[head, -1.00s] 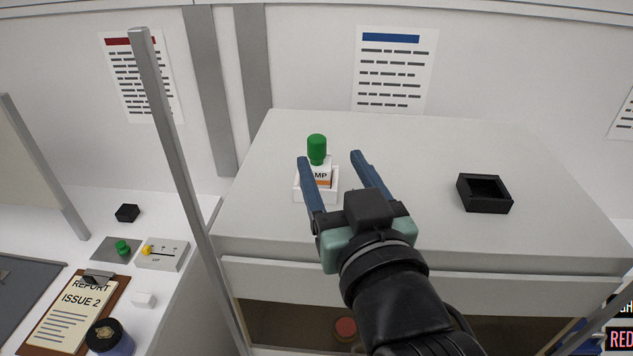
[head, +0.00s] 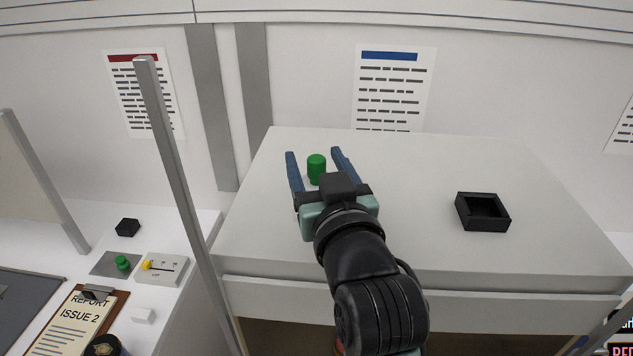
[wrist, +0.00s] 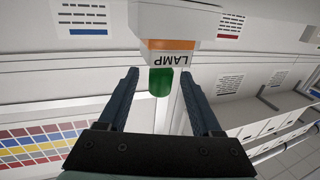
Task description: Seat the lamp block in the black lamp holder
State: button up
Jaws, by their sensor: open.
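The lamp block shows its green knob (head: 317,168) in the head view, between the two blue fingers of my gripper (head: 316,160). Its white body is mostly hidden behind the gripper there. In the wrist view the lamp block (wrist: 168,60) appears upside down, with its LAMP label, orange band and green knob pointing toward the open fingers (wrist: 161,78). My gripper is open, and gaps show between knob and fingers. The black lamp holder (head: 483,212) is an empty, square, open-topped box on the cabinet top to the right.
The light grey cabinet top (head: 420,180) is clear between the lamp block and the holder. A grey post (head: 180,180) rises left of the cabinet. The lower left counter carries a clipboard (head: 78,322), a switch box (head: 162,268) and a small black block (head: 128,228).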

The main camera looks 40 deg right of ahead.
grip_shut()
dwell(0.5)
